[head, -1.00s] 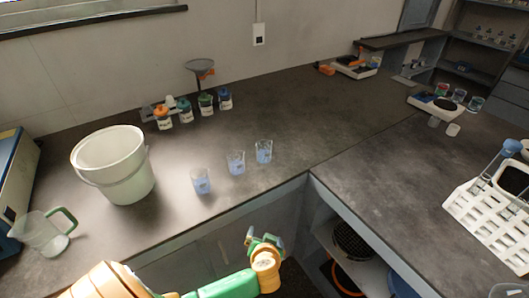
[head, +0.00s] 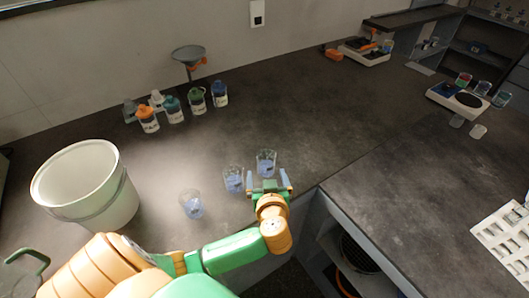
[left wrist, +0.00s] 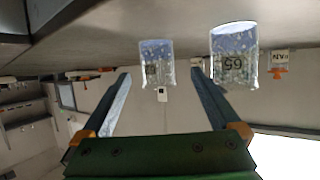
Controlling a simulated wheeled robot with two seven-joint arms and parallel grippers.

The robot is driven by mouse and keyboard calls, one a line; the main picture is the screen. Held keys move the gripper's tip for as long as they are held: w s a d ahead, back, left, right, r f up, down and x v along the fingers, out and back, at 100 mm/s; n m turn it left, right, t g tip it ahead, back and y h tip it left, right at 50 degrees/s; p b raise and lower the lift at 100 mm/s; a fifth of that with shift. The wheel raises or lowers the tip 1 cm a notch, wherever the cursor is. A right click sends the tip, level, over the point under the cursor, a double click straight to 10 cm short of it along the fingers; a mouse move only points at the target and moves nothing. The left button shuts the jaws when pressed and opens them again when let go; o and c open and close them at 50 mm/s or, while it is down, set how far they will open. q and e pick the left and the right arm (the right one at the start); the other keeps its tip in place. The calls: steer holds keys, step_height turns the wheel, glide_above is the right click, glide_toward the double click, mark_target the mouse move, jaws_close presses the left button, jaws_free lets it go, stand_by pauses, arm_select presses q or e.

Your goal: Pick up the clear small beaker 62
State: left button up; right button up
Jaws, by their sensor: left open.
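Three clear small beakers with bluish contents stand in a slanting row near the counter's front edge: a right beaker (head: 266,161), a middle beaker (head: 233,179) and a left beaker (head: 191,204). Their numbers are too small to read in the head view. My left gripper (head: 269,184) is open and empty, just in front of the right beaker. In the upside-down left wrist view, one beaker (left wrist: 157,63) appears between the open fingers (left wrist: 160,78), beyond their tips, its label unclear. Another beaker (left wrist: 234,55), with a dark number, is outside the fingers. My right gripper is not in view.
A white bucket (head: 88,190) stands at left. Several small capped bottles (head: 172,108) and a funnel on a stand (head: 188,55) are behind. A white rack (head: 505,240) is at right.

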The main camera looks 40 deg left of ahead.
mark_target(267, 170)
arm_select(q)
steer(key=shift+w+a+f, duration=0.2)
steer(key=shift+w+a, duration=0.2)
steer(key=shift+w, duration=0.2)
steer(key=x, duration=0.4)
steer(key=shift+w+f, duration=0.15)
steer(key=shift+f, duration=0.25)
steer(key=shift+d+r, duration=0.1)
steer(key=c, duration=1.5)
